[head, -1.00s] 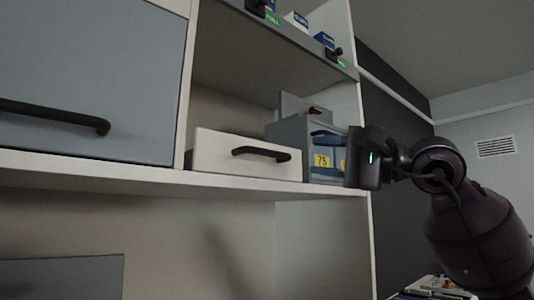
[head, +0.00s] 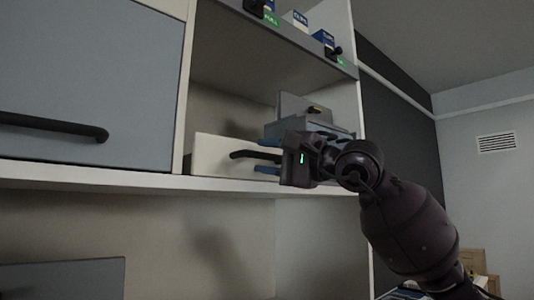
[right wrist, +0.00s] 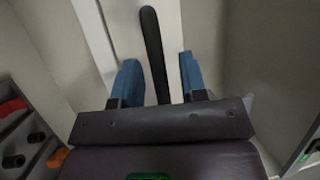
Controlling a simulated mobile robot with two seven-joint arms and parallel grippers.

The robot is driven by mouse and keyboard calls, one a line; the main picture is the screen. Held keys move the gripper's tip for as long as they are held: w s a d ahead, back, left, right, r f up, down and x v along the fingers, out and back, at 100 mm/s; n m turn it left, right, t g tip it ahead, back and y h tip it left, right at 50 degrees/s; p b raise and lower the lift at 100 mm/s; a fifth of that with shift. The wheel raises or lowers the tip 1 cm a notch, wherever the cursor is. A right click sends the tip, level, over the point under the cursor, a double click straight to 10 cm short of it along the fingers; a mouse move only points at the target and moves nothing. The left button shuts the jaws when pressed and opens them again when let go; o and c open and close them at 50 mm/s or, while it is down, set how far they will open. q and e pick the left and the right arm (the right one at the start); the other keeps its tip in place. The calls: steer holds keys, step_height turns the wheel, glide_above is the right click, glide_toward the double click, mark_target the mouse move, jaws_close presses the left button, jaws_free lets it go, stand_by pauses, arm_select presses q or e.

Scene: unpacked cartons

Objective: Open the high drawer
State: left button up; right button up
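The high drawer (head: 214,156) has a white front and sits on a shelf of the cabinet. Its black bar handle (head: 243,154) points toward my right gripper (head: 268,157). In the head view the gripper's blue fingers are at the right end of the handle, and its dark body hides the drawer's right end. In the right wrist view the handle (right wrist: 153,50) runs between the two spread blue fingers (right wrist: 158,78), with gaps on both sides. The right gripper is open around the handle's end and not closed on it. My left gripper is not in view.
A grey organizer box (head: 300,128) stands right of the drawer, behind my right arm. A large grey cabinet door (head: 80,75) with a black handle is at the left. An upper shelf (head: 285,35) holds small boxes. Open room lies right of the cabinet.

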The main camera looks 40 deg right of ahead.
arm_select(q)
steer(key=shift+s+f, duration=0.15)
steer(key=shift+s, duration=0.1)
arm_select(e)
steer(key=shift+w+a, duration=0.15)
steer(key=shift+w, duration=0.05)
steer(key=shift+c, duration=0.4)
steer(key=c, duration=0.5)
jaws_close()
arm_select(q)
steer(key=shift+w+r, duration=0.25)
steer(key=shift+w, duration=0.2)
